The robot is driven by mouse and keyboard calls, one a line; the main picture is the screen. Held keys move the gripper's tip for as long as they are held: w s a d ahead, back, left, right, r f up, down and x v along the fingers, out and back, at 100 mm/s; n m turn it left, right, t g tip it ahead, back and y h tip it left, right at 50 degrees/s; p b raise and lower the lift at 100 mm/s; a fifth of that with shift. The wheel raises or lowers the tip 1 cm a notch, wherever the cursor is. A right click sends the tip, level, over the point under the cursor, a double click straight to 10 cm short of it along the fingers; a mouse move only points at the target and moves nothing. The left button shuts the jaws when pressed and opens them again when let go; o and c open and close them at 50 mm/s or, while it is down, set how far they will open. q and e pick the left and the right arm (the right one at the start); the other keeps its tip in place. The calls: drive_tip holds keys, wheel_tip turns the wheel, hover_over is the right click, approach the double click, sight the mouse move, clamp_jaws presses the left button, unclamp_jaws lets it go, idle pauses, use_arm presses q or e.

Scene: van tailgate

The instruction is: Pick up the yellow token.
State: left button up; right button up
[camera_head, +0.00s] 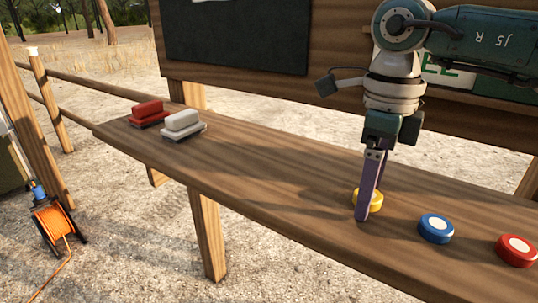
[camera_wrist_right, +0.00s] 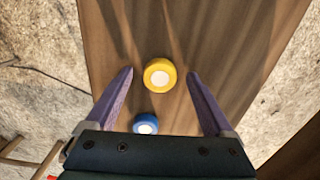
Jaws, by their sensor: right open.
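The yellow token (camera_head: 377,202), a round disc with a pale top, lies on the wooden shelf (camera_head: 270,185). My right gripper (camera_head: 364,215) points down over it, and a purple finger hides part of the token in the head view. In the right wrist view, the fingers are apart and empty, and the yellow token (camera_wrist_right: 160,74) shows between the fingertips (camera_wrist_right: 159,72). I cannot tell the exact height of the tips above the shelf. My left gripper is not in view.
A blue token (camera_head: 436,229) and a red token (camera_head: 517,250) lie to the right on the shelf. A red eraser-like block (camera_head: 148,112) and a white one (camera_head: 183,124) sit at its left end. The shelf between is clear. A dark board (camera_head: 235,35) stands behind.

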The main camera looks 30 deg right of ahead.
drive_tip(key=c, duration=0.6)
clamp_jaws()
drive_tip(key=shift+r, duration=0.1)
